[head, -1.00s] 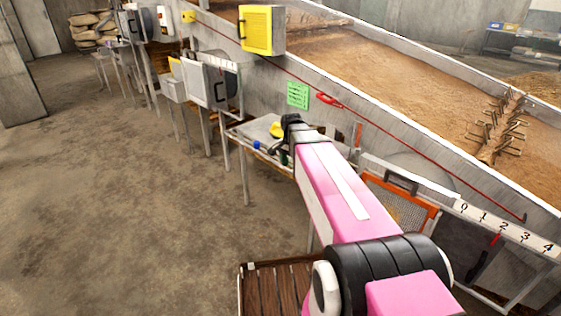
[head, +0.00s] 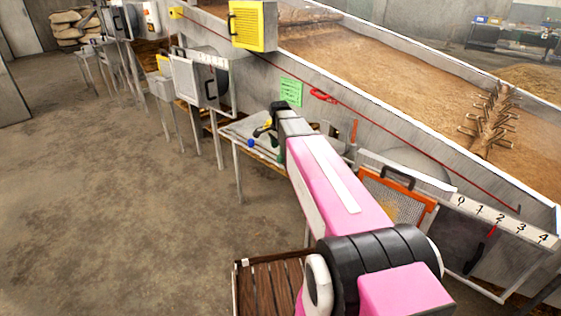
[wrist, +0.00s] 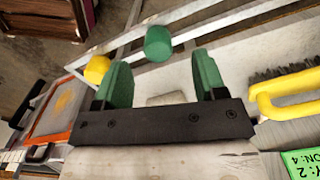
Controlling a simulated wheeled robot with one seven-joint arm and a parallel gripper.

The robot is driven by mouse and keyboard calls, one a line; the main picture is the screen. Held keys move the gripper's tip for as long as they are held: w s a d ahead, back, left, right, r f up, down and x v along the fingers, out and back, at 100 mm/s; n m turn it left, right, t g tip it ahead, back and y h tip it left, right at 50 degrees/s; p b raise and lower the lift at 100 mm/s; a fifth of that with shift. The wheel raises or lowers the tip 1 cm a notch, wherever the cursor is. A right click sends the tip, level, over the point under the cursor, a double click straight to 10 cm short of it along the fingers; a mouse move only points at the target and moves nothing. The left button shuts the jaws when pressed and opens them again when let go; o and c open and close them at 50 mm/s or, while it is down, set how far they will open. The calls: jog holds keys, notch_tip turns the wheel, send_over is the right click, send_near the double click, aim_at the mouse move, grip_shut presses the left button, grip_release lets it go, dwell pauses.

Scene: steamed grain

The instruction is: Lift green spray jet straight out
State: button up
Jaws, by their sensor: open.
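A green cylinder (wrist: 158,43), which looks like the green spray jet, shows in the wrist view just beyond the gap between my fingers. My gripper (wrist: 160,65) is open, with green fingers apart on a dark bar. The jet sits clear of both fingers in the picture; its depth between them I cannot tell. A yellow cylinder (wrist: 97,68) is close beside the left finger. In the head view my arm's dark end is over the small side shelf (head: 238,130), and the green jet is not clearly visible there.
A yellow-handled brush (wrist: 285,95) lies right of my fingers. A blue piece (head: 250,143) is at the shelf's front. An orange-framed screen (head: 398,195) stands to the right. The grain trough wall (head: 350,110) rises behind. The floor at left is clear.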

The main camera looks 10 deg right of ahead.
aim_at(281, 162)
jog(key=shift+d+f, duration=0.15)
jog(key=shift+f, duration=1.15)
jog(key=shift+d+f, duration=0.15)
jog(key=shift+f, duration=1.1)
jog(key=shift+s, duration=0.1)
jog(key=c, duration=1)
